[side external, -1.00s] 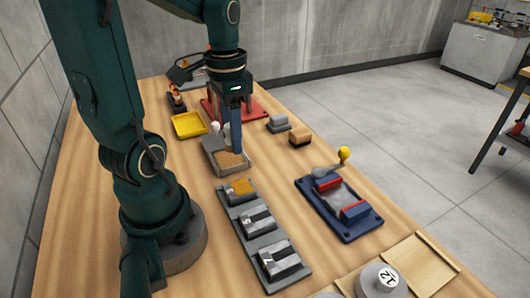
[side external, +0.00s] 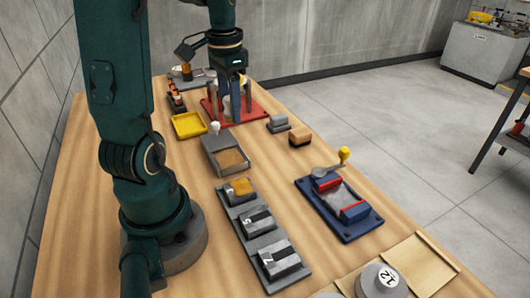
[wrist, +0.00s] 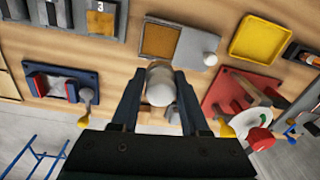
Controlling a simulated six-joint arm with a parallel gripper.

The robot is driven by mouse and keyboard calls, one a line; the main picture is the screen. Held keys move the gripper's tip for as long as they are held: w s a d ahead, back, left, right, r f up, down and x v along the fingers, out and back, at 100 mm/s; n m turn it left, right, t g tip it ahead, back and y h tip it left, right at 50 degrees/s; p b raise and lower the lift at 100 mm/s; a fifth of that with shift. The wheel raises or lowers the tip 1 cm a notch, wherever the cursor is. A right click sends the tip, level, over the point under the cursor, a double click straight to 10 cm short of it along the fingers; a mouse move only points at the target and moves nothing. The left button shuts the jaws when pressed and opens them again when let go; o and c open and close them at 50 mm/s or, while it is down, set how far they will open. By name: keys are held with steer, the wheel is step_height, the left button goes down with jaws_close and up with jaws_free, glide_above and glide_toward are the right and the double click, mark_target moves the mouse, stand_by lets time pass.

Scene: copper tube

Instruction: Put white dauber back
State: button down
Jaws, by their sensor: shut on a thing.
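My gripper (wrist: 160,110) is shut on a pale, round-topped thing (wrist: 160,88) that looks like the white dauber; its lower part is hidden. In the side view my gripper (side external: 235,112) points down over the front of the red base (side external: 261,109), behind the grey tray. The grey tray (side external: 211,150) lies on the table with a brown pad (side external: 231,159) in it. A white knob (side external: 215,127) stands at the tray's back left corner; it also shows in the wrist view (wrist: 210,59).
A yellow tray (side external: 188,125) lies left of the red base. A dark rack (side external: 177,101) stands behind it. A blue fixture (side external: 340,222) with a yellow-knobbed lever stands at right. Grey blocks (side external: 258,225) lie in front.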

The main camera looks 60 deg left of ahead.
steer(key=a+n, duration=0.1)
steer(key=a, duration=0.3)
glide_above(271, 159)
step_height(271, 159, down, 8)
steer(key=shift+s+f, duration=0.1)
steer(key=shift+f, duration=2)
steer(key=shift+f, duration=0.15)
steer(key=shift+c, duration=2)
jaws_free()
